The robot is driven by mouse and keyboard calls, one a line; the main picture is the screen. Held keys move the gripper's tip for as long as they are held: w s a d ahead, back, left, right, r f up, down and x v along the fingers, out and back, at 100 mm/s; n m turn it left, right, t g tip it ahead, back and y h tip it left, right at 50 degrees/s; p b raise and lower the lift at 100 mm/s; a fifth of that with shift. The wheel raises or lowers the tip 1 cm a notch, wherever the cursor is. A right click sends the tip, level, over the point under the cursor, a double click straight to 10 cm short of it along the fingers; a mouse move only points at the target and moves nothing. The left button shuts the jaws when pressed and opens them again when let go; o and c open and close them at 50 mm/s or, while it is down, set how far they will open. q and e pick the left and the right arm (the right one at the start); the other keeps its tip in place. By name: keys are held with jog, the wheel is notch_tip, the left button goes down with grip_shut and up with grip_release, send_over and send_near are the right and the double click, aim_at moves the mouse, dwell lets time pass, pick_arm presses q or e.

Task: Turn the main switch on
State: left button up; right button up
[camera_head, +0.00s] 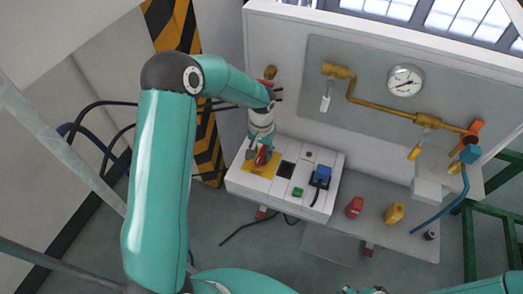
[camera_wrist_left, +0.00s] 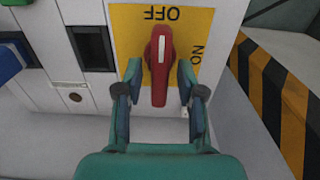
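The main switch is a red handle (camera_wrist_left: 161,62) on a yellow plate (camera_wrist_left: 198,45) marked OFF and ON. Its white line points toward OFF. In the head view the yellow plate (camera_head: 251,168) is at the left end of the white control box, with the red handle (camera_head: 262,157) partly hidden by my gripper. My left gripper (camera_wrist_left: 160,85) is open, one finger on each side of the handle's lower part, with gaps visible on both sides. In the head view my left gripper (camera_head: 259,150) is just above the switch. My right gripper does not show.
The white control box (camera_head: 322,203) also carries a blue plug (camera_head: 323,174) and a green button (camera_head: 298,192). A red item (camera_head: 355,207) and a yellow item (camera_head: 394,213) stand to the right. A gauge (camera_head: 405,80) and brass pipe (camera_head: 385,109) are on the back panel. A striped post (camera_wrist_left: 275,100) stands beside the box.

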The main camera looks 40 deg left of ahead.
pick_arm(q)
grip_shut()
jog(key=shift+m, duration=0.4)
jog(key=shift+m+b, duration=0.55)
jog(key=shift+m, duration=0.65)
jog(key=m, duration=0.4)
jog(key=shift+m+b, duration=0.3)
jog(key=m, duration=0.4)
jog(key=shift+m, duration=0.3)
jog(key=m, duration=0.5)
jog(key=shift+w+m+p, duration=0.1)
jog(key=shift+m+p, duration=0.2)
jog(key=shift+p, duration=0.05)
